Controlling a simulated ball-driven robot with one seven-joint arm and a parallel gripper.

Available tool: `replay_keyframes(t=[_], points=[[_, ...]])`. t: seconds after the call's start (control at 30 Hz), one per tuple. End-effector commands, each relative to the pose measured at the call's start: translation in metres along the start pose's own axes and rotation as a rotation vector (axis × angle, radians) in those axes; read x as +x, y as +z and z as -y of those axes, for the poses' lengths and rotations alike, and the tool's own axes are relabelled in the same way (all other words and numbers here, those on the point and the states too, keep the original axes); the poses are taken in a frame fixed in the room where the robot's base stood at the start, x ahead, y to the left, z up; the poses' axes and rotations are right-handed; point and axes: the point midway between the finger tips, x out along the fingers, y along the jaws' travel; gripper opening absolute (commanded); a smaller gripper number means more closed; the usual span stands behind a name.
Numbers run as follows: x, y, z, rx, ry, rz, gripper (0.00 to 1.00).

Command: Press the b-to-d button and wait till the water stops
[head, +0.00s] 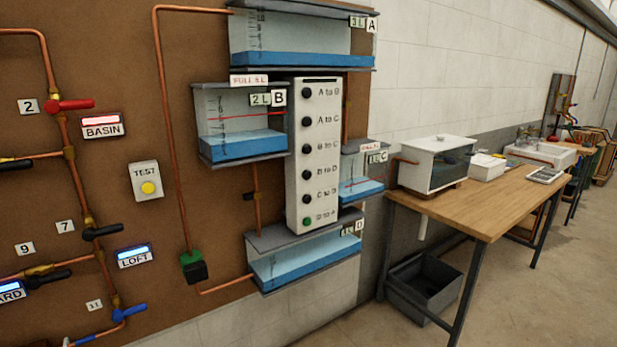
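A white button panel (318,150) is mounted upright on the brown board between the water tanks. The B to D button (306,174) is a dark round knob in its column, below B to C and above C to D. The bottom D to A button (306,221) is green. Tank B (225,105), left of the panel, holds blue water below its red line; its tag seems to read 2 L. Whether water is flowing cannot be told. My gripper is not in view.
Tank A (300,30) is above and tank C (352,163) is right of the panel. A TEST button box (146,168), copper pipes and valves are at left. A wooden table (470,205) stands at right, with a grey bin (420,290) below it. Floor is clear at far right.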

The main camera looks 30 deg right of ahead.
Motion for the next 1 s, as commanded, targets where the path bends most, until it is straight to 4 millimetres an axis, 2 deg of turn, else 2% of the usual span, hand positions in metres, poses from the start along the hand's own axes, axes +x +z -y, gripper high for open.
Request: replay_keyframes(t=[0.07,0.43,1.0], points=[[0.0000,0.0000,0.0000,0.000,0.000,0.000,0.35],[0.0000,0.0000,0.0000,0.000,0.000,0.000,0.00],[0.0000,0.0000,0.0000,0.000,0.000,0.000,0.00]])
